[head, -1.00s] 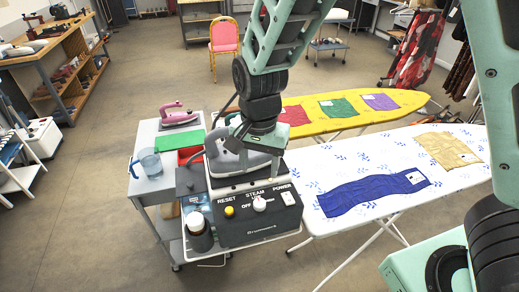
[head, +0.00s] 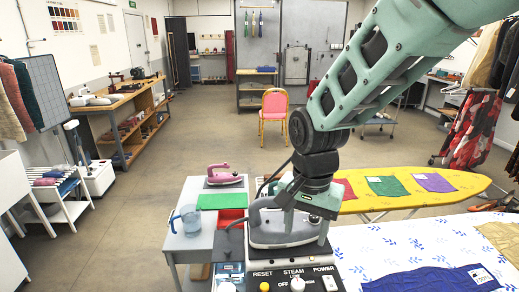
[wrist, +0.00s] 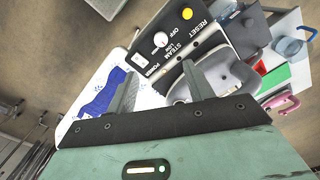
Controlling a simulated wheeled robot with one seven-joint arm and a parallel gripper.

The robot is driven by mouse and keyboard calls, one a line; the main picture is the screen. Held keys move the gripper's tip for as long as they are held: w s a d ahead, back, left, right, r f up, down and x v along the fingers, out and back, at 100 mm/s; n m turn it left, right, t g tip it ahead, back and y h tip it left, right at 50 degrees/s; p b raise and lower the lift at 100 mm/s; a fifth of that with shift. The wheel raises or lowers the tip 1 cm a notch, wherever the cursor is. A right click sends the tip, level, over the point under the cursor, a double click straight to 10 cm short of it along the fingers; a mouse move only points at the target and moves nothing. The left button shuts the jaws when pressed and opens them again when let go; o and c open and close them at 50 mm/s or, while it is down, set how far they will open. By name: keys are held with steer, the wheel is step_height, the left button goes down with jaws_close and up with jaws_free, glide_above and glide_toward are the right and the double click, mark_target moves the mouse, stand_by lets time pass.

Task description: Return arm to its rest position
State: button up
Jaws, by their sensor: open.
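My gripper (wrist: 158,82) is open, with no object between its fingers in the wrist view. In the head view my gripper (head: 308,198) is beside the handle of a grey iron (head: 280,230), which stands on the black steam station. The grey iron (wrist: 225,78) also shows in the wrist view, with one finger overlapping it. I cannot tell whether that finger touches it. My arm reaches down from the upper right of the head view.
The steam station (head: 292,280) has buttons and a knob. Beside it a cart (head: 190,245) bears a blue jug (head: 187,219), a green mat (head: 222,201) and a pink iron (head: 222,175). Ironing boards with cloths stand at right.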

steer(key=s+d+f+n+b, duration=0.1)
steer(key=s+f+n+b, duration=0.3)
steer(key=s+n, duration=0.3)
steer(key=s+d+f+n+b, duration=0.1)
steer(key=s+f+n+b, duration=0.3)
steer(key=s, duration=0.7)
steer(key=n+b, duration=0.2)
steer(key=n, duration=0.1)
steer(key=shift+s, duration=0.15)
stand_by(0.5)
